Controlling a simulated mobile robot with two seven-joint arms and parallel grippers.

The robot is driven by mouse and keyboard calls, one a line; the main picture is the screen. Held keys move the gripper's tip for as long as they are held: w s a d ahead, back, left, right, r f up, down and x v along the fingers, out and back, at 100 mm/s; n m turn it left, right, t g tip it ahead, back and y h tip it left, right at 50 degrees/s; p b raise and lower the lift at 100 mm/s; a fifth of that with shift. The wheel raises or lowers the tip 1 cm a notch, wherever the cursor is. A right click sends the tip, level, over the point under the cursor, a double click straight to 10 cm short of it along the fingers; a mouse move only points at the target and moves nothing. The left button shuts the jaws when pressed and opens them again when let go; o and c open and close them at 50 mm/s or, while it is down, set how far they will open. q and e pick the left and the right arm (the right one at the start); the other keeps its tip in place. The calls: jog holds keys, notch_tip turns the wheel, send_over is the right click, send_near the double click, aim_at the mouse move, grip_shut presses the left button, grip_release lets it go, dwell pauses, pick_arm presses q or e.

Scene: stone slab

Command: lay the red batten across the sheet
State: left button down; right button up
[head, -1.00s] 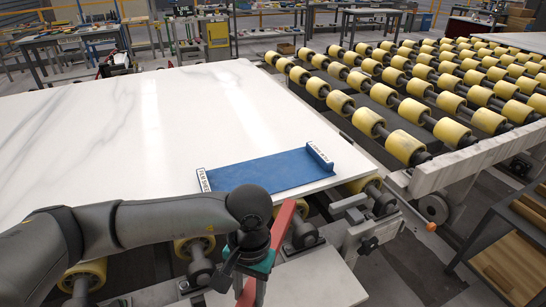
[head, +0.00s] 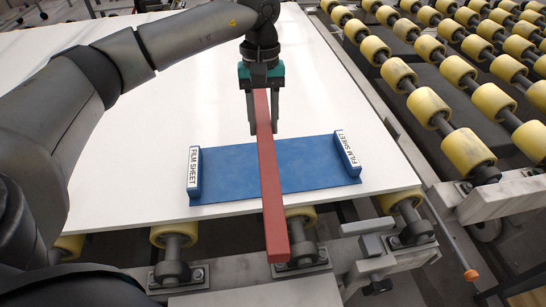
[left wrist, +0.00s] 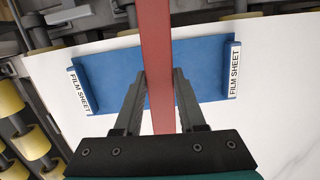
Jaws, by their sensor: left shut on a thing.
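The red batten (head: 271,190) is a long straight bar. My left gripper (head: 264,128) is shut on it near its far end, over the white slab. The batten runs from the gripper toward the front, crossing over the middle of the blue film sheet (head: 315,178) and past the slab's front edge. I cannot tell whether it touches the sheet. The sheet lies flat near the slab's front edge, with a raised labelled end at each side. In the left wrist view the batten (left wrist: 156,60) lies between the fingers (left wrist: 160,85), with the sheet (left wrist: 195,60) beyond. My right gripper is not in view.
The white stone slab (head: 190,105) is broad and otherwise clear. Yellow rollers (head: 465,147) on shafts stand to the right. More rollers and a metal frame (head: 380,268) lie below the slab's front edge.

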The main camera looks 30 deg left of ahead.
pick_arm(q)
jog(key=shift+w+a+r+n, duration=0.3)
jog(key=shift+w+r, duration=0.05)
jog(key=shift+r, duration=0.3)
notch_tip(320, 180, down, 15)
jog(key=shift+w+f+b, duration=0.1)
jog(key=shift+w+b, duration=0.05)
jog(key=shift+b, duration=0.8)
jog(key=shift+f+b, duration=0.3)
jog(key=shift+f, duration=1.9)
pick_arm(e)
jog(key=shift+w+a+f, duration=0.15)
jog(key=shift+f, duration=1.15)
pick_arm(q)
jog(key=shift+f, duration=0.2)
jog(key=c, duration=0.5)
grip_release()
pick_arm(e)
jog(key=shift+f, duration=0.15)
pick_arm(q)
jog(key=shift+r, duration=0.15)
